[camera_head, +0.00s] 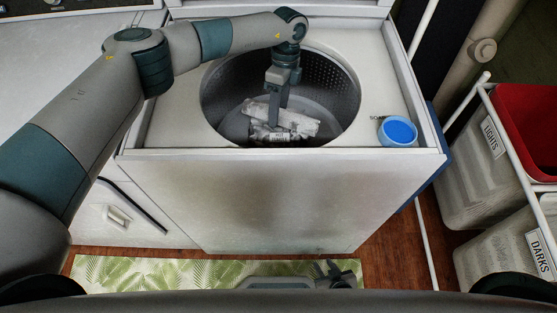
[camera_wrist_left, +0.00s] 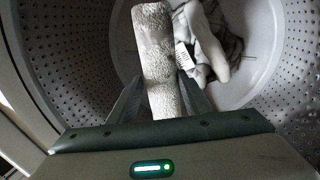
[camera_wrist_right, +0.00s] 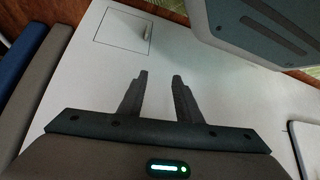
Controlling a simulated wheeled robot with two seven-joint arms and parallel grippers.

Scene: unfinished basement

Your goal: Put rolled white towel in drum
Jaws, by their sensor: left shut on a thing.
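The rolled white towel (camera_wrist_left: 158,70) is between the fingers of my left gripper (camera_wrist_left: 160,100), which is shut on it. In the head view, my left gripper (camera_head: 272,122) reaches down into the washer drum (camera_head: 330,95), and the towel (camera_head: 292,118) is inside the drum's opening. Other crumpled white and grey cloth (camera_wrist_left: 215,45) with a label lies at the drum's bottom, close beside the towel. Whether the towel touches the drum's bottom I cannot tell. My right gripper (camera_wrist_right: 152,95) is open and empty, low in front of the washer's white front panel (camera_wrist_right: 95,75).
Hampers marked LIGHTS (camera_head: 478,180) and DARKS (camera_head: 510,250) stand at the right. A green leaf-patterned mat (camera_head: 150,272) lies on the floor before the washer.

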